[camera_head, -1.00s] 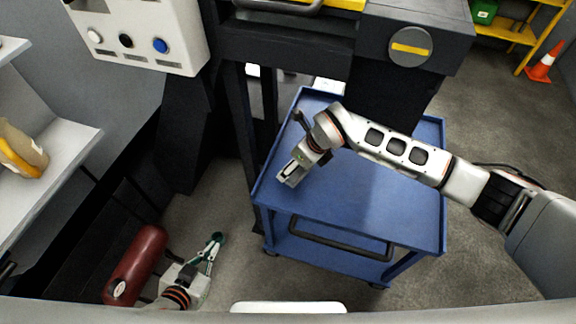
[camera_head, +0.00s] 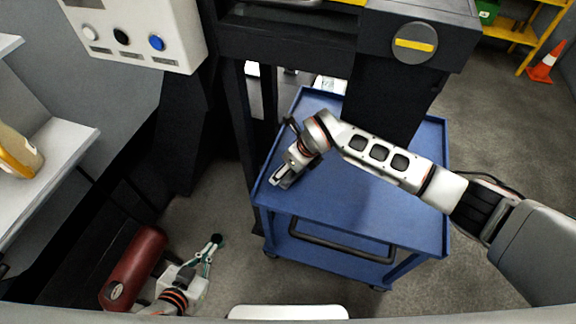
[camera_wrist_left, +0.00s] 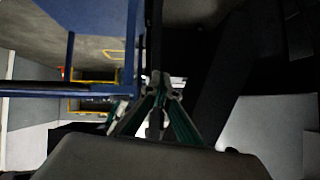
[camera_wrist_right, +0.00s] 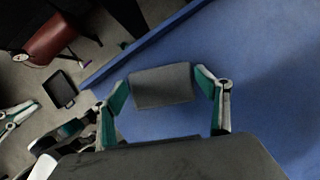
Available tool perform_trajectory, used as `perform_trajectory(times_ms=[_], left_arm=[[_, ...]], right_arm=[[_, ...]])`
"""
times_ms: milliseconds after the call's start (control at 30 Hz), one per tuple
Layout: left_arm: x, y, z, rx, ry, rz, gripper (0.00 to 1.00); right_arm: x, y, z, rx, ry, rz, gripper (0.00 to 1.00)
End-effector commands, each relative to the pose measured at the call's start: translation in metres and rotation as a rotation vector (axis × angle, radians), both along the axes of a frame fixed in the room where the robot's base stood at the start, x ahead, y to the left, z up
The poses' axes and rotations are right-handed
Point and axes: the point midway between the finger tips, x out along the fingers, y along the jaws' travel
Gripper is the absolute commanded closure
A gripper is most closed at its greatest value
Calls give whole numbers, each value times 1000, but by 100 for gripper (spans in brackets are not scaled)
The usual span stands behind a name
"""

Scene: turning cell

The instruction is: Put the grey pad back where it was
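The grey pad (camera_wrist_right: 162,86) is a dark grey block between the two green-and-grey fingers of my right gripper (camera_wrist_right: 163,78) in the right wrist view. The fingers press on its two ends, over the blue cart's top (camera_head: 350,195). In the head view the right gripper (camera_head: 278,182) points down near the cart's left edge; the pad is hard to make out there. Whether the pad touches the cart top cannot be told. My left gripper (camera_head: 210,246) is at the lower left, off the cart, above the floor. In the left wrist view its fingertips (camera_wrist_left: 157,80) come together with nothing seen between them.
A dark red cylinder (camera_head: 132,268) lies at the lower left. A white button panel (camera_head: 135,35) and a dark machine frame (camera_head: 290,40) stand behind the cart. A grey shelf (camera_head: 50,165) is at the left. Most of the cart top is clear.

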Motion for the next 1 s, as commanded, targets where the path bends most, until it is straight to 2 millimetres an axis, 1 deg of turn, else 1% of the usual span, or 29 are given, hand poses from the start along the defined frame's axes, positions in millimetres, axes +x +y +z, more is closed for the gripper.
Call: perform_trajectory(times_ms=[300,400,467,700,800,900,1000], left_arm=[[-2,0,-2,1,6,-1,100],[-4,0,-3,1,10,0,100],[-4,0,-2,1,10,0,100],[-4,-2,9,-11,7,1,100],[-5,-5,11,-17,7,0,100],[-5,-6,11,-20,9,-1,100],[-6,-6,10,-20,12,-1,100]], right_arm=[[0,0,0,0,0,0,15],[0,0,4,1,-1,0,15],[0,-2,10,-1,-4,0,15],[-9,-14,47,-1,-5,0,15],[-13,-18,60,-1,-5,0,15],[-16,-21,68,-2,-3,1,15],[-19,-23,72,0,-2,1,15]])
